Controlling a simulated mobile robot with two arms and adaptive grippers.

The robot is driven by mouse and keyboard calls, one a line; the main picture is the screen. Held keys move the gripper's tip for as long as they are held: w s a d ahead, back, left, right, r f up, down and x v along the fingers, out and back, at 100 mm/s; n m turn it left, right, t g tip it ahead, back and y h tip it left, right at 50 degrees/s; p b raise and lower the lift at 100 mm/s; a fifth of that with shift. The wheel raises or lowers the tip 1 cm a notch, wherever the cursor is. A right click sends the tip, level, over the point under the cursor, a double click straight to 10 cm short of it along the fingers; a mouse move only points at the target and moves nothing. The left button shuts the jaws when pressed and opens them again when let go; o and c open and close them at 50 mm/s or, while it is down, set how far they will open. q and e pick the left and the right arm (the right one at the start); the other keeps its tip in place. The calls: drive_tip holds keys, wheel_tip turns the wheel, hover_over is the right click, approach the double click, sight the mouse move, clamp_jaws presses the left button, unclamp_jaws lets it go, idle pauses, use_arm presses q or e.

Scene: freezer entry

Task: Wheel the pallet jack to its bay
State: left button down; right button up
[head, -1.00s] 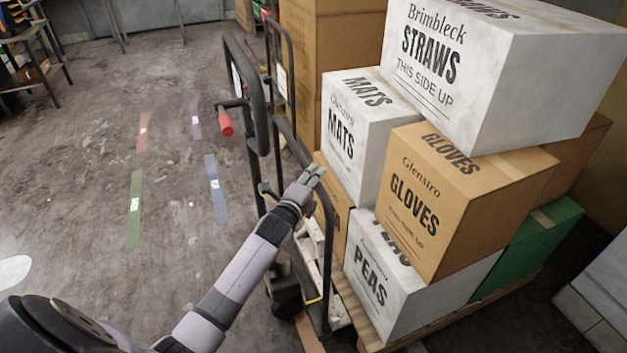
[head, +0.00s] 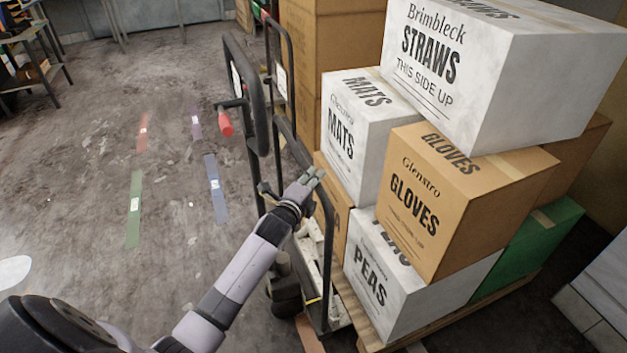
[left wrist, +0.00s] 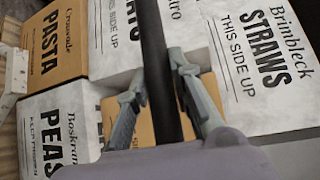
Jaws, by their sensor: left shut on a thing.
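A black tubular handle frame (head: 328,222) stands in front of the stacked boxes in the head view, with dark wheels (head: 286,298) low at its left. It looks like part of the pallet jack. My left gripper (head: 314,174) is shut on its bar. In the left wrist view the black bar (left wrist: 157,50) runs between the two fingers (left wrist: 160,95). My right gripper is out of view.
Boxes, including STRAWS (head: 490,75), GLOVES (head: 425,200) and PEAS (head: 385,275), stand on a wooden pallet (head: 450,335) at right. Red (head: 143,130), purple (head: 195,125), green (head: 133,208) and blue (head: 216,188) tape strips mark clear floor at left. A dark rack (head: 42,62) stands far left.

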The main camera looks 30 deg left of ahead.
use_arm(q)
drive_tip(key=s+a, duration=0.1)
drive_tip(key=s+a+p, duration=0.1)
drive_tip(key=s+a, duration=0.1)
drive_tip(key=shift+s+f+p, duration=0.15)
drive_tip(key=shift+s+p, duration=0.15)
drive_tip(key=c, duration=1.9)
unclamp_jaws()
drive_tip(key=shift+s+a, duration=0.15)
drive_tip(key=shift+s, duration=0.05)
drive_tip(key=shift+o, duration=2.2)
drive_tip(key=shift+w, duration=0.45)
drive_tip(key=shift+o, duration=0.2)
drive_tip(key=shift+s, duration=0.15)
drive_tip(key=shift+s+r, duration=0.1)
drive_tip(key=shift+r, duration=0.2)
